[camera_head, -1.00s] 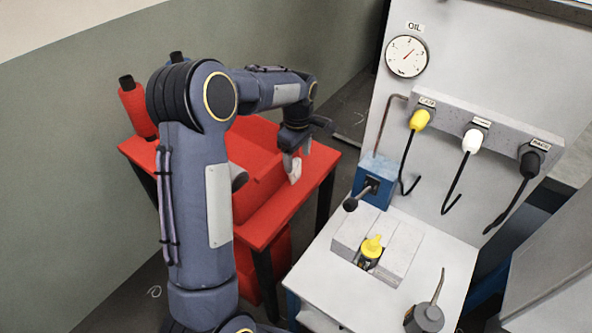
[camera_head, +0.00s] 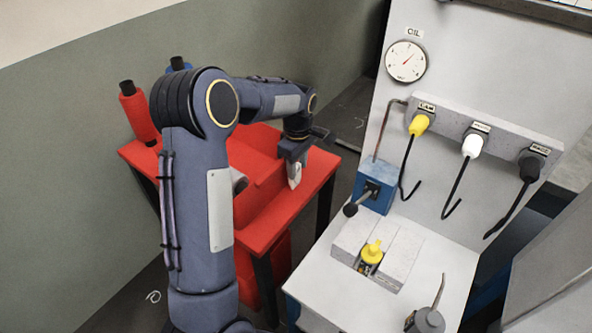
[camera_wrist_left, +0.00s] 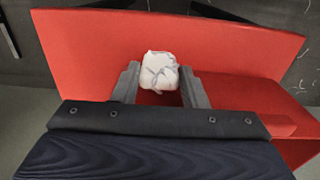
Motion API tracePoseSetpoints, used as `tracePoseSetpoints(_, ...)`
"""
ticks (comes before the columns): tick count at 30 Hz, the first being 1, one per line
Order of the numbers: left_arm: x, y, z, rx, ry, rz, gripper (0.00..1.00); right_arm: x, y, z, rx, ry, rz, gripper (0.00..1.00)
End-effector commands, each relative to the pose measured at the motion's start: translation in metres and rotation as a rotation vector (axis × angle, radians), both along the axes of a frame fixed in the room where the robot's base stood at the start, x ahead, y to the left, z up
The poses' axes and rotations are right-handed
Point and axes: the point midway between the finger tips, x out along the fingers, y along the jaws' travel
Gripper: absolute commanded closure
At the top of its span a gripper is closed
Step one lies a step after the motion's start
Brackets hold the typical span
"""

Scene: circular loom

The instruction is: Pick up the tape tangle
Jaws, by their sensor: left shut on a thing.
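The tape tangle (camera_wrist_left: 159,70) is a small white crumpled bundle with grey lines across it. In the left wrist view it sits between the two fingers of my left gripper (camera_wrist_left: 160,84), which is shut on it. In the head view my left gripper (camera_head: 294,176) points down over the right part of the red bench. Little of the tangle can be told apart from the fingers there. Whether it is clear of the red surface I cannot tell. My right gripper is not in view.
The red bench (camera_head: 268,232) has a raised block and a red bobbin (camera_head: 138,112) at its left. To the right stands the white machine table (camera_head: 335,296) with a blue box (camera_head: 375,185), a yellow-capped part (camera_head: 372,251) and an oil can (camera_head: 427,318).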

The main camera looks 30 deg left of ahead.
Motion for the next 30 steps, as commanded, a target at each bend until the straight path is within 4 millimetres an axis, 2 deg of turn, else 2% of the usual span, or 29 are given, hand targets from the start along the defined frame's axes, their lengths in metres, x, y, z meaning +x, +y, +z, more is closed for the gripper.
tracePoseSetpoints(5, 0.0, -0.006, 0.006, 0.0, -0.002, -0.002, 0.83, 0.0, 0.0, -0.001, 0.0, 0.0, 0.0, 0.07)
tracePoseSetpoints(8, 0.0, -0.008, 0.016, 0.001, -0.003, 0.0, 0.83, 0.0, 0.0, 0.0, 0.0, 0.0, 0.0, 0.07)
tracePoseSetpoints(25, 0.0, -0.008, 0.119, 0.001, -0.004, 0.0, 0.83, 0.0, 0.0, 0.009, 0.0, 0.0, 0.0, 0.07)
tracePoseSetpoints(30, -0.004, -0.046, 0.115, 0.0, 0.0, -0.008, 0.83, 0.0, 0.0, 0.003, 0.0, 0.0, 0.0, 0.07)
